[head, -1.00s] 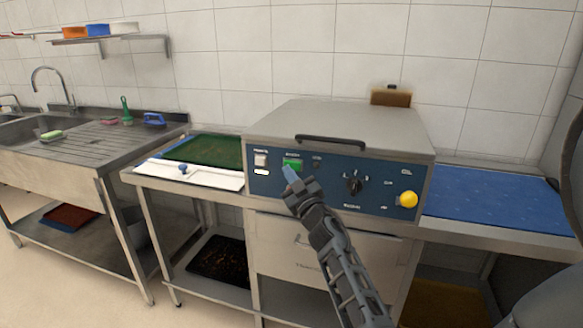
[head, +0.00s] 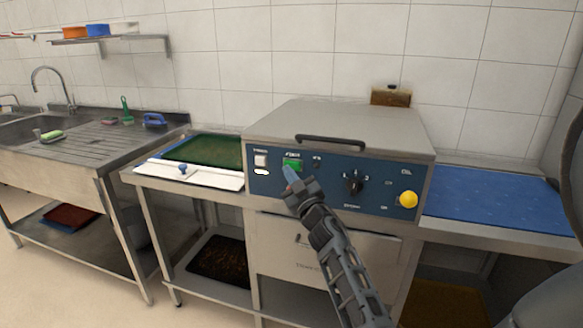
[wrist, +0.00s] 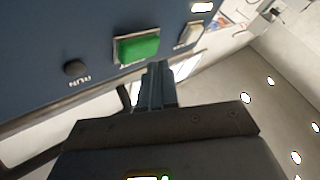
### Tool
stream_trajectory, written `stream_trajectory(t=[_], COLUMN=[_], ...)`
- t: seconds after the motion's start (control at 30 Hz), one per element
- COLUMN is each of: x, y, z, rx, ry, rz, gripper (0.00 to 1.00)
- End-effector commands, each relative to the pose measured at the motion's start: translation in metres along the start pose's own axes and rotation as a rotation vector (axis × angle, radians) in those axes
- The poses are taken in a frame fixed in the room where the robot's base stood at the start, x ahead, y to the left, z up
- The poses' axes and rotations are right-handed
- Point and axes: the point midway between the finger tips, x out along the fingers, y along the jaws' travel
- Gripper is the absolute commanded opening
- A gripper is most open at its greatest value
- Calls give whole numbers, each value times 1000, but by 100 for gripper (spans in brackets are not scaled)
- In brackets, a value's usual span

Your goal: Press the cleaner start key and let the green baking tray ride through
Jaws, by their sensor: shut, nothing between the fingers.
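The tray cleaner (head: 335,130) is a steel box with a blue control panel. Its green start key (head: 292,164) sits on the panel's left part and shows large in the wrist view (wrist: 138,48). My gripper (head: 289,174) is shut and empty, its blue tips just below the green key; in the wrist view the tips (wrist: 156,70) also lie close under it. I cannot tell whether they touch it. The green baking tray (head: 205,150) lies flat on the infeed at the cleaner's left side, behind a white strip with a blue knob (head: 183,168).
A white rocker switch (head: 260,160), a black dial (head: 354,185) and a yellow knob (head: 408,199) share the panel. A blue belt surface (head: 490,200) lies right of the cleaner. A sink counter (head: 80,145) stands left. A drawer and a lower shelf are under the cleaner.

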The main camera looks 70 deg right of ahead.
Motion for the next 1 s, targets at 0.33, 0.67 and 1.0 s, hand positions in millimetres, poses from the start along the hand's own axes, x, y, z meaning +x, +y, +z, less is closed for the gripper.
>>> stream_trajectory(t=[0.33, 0.67, 1.0], x=[6, 6, 8], y=[4, 4, 6], z=[3, 4, 5], rx=[0, 0, 0], ry=[0, 0, 0], rz=[0, 0, 0], gripper=[0, 0, 0])
